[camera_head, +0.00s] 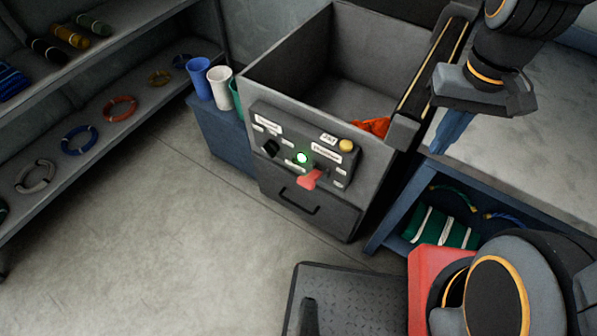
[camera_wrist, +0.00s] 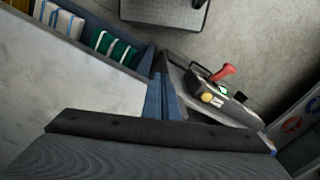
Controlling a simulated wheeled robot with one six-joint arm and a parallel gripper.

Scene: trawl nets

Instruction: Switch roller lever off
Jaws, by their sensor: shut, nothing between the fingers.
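The grey machine (camera_head: 335,215) has a sloped control panel (camera_head: 262,108) on its front. The red lever (camera_head: 309,180) sticks out low on the panel, just below a lit green lamp (camera_head: 302,157). A black knob (camera_head: 271,148) is at the panel's left and a yellow button (camera_head: 346,146) at its upper right. The label print is too small to read surely. In the wrist view the red lever (camera_wrist: 223,73) shows right of my fingers. My gripper (camera_head: 449,134) is shut and empty, up and right of the lever, well apart from it. Its blue fingers (camera_wrist: 164,99) also show in the wrist view.
A grey-topped table (camera_head: 530,140) with green rolls (camera_head: 440,228) on its lower shelf stands right of the machine. Orange material (camera_head: 373,127) lies in the machine's bin. Shelves with rings line the left wall.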

